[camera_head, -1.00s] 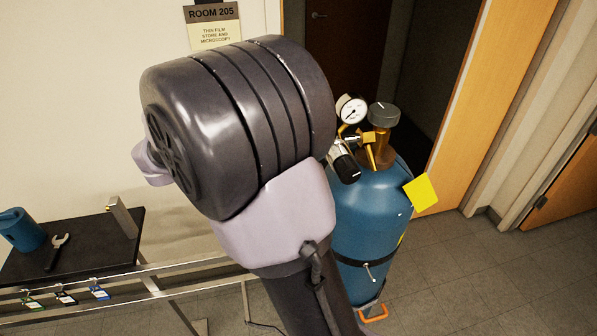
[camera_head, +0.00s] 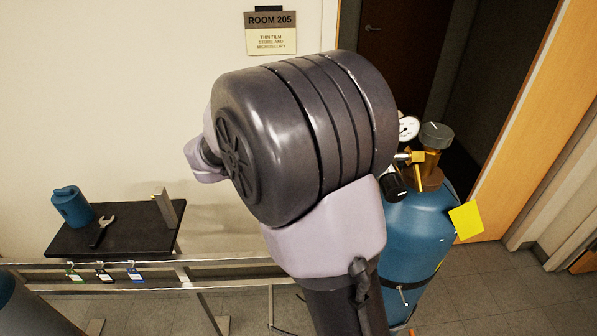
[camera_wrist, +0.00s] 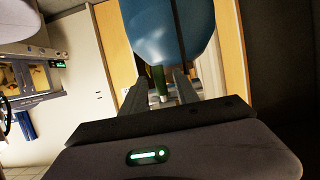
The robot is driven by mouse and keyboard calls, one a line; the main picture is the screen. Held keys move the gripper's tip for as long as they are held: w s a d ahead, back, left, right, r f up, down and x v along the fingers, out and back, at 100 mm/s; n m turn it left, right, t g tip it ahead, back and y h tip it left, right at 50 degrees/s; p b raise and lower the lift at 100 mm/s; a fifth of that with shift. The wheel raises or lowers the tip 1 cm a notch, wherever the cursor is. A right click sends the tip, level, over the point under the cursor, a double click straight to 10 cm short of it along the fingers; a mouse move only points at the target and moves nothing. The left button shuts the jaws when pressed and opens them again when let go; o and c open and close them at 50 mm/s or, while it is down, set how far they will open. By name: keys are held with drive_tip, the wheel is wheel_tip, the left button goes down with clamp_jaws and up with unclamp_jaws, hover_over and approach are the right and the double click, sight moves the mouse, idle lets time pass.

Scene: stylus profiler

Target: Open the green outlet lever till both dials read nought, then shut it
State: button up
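In the head view the blue gas cylinder (camera_head: 415,235) stands at the right, partly behind my arm. A brass regulator (camera_head: 409,157) is on top, with a white round dial (camera_head: 408,128) whose reading is too small to tell. I see only one dial. In the wrist view a blue rounded body (camera_wrist: 170,30) fills the top. A dark green bar with a pale end (camera_wrist: 158,78), perhaps the outlet lever, shows between the fingers of my gripper (camera_wrist: 159,76). The fingers are apart; I see no contact with the bar. My gripper is hidden in the head view.
A black shelf (camera_head: 140,238) at the left holds a blue can-like object (camera_head: 72,206) and a wrench (camera_head: 101,231). Tags hang from the metal rail (camera_head: 225,285). A yellow card (camera_head: 466,221) is on the cylinder. An open doorway is behind it.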

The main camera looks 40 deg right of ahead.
drive_tip(key=p+v, duration=0.4)
drive_tip(key=v, duration=1.3)
drive_tip(key=shift+p, duration=0.35)
drive_tip(key=shift+a+f, duration=0.1)
drive_tip(key=shift+a, duration=0.05)
